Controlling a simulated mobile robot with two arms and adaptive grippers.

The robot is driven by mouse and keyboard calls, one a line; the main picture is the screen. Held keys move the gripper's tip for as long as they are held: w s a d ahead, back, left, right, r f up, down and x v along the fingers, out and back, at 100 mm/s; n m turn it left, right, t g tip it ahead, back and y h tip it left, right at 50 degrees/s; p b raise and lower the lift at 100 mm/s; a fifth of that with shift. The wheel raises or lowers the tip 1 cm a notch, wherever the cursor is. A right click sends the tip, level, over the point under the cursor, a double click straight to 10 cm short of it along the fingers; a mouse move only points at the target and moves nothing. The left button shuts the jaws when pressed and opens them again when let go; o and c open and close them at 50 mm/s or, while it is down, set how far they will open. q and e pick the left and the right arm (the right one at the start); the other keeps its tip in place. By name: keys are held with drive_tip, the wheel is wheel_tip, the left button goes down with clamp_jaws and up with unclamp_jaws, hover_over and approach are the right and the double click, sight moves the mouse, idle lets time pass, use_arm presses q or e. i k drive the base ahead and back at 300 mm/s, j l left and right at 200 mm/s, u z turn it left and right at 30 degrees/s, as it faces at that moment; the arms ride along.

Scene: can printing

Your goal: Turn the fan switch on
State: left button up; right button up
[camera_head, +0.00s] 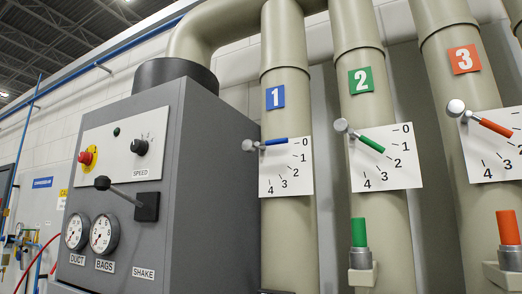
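A grey control box (195,200) stands at left centre. Its white panel (152,122) carries a red button (86,157) on a yellow plate, a small dark round indicator (116,132) and a black knob (141,147) above the label SPEED. Below the panel, a lever with a black ball end (102,183) points left and slightly up from a black mount (147,206). No label reading fan is legible, so I cannot tell which control is the fan switch. Neither of my grippers shows in this view.
Two gauges (104,232) sit low on the box, over labels DUCT and BAGS. At right, three beige pipes bear blue (276,141), green (369,145) and orange-red (496,128) handles over 0-4 scales. A red hose (36,262) hangs at far left.

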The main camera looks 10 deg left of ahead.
sight(86, 158)
drive_tip(key=u, duration=1.25)
drive_tip(key=z, duration=0.25)
drive_tip(key=i+j+z, duration=0.3)
drive_tip(key=j+z, duration=0.25)
drive_tip(key=j, duration=0.2)
drive_tip(key=i+j+z, duration=0.1)
drive_tip(key=j+z, duration=0.2)
drive_tip(key=j, duration=0.15)
